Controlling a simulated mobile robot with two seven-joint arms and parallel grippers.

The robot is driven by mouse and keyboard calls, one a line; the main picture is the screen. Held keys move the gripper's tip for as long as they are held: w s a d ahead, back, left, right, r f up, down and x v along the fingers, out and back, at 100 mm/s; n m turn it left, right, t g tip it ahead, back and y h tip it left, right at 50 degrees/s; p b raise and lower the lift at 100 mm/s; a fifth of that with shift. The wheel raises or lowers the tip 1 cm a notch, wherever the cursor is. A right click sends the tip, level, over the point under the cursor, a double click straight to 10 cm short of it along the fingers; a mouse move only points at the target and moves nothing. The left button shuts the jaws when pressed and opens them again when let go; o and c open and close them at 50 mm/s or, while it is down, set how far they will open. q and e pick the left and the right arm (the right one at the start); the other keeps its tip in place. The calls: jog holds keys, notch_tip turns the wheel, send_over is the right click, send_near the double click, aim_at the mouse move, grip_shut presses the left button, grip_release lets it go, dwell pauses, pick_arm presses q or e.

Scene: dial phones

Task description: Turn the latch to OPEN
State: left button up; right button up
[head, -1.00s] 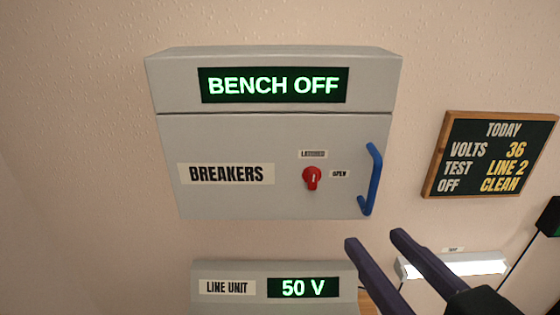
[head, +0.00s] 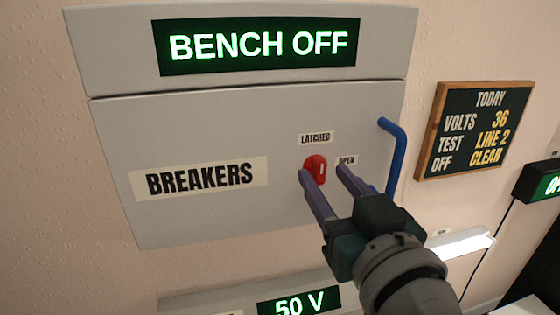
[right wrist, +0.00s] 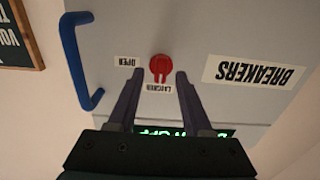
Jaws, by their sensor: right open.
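The red latch knob (head: 315,169) is on the grey breaker box door (head: 230,130), below the LATCHED label (head: 315,139) and left of the OPEN label (head: 347,160). Its pale mark points up toward LATCHED. My right gripper (head: 322,174) is open, its fingertips close to the knob in the head view. In the right wrist view, upside down, the knob (right wrist: 161,68) lies ahead, between and just beyond the open fingers (right wrist: 161,75). I cannot tell whether a finger touches it. The left gripper is not in view.
A blue handle (head: 394,155) sticks out at the door's right edge, close to my right gripper. A BENCH OFF display (head: 258,46) is above the door. A 50 V unit (head: 300,302) is below. A chalkboard (head: 475,130) hangs to the right.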

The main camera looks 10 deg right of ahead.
jog(key=shift+w, duration=0.45)
jog(key=shift+c, duration=0.3)
grip_shut()
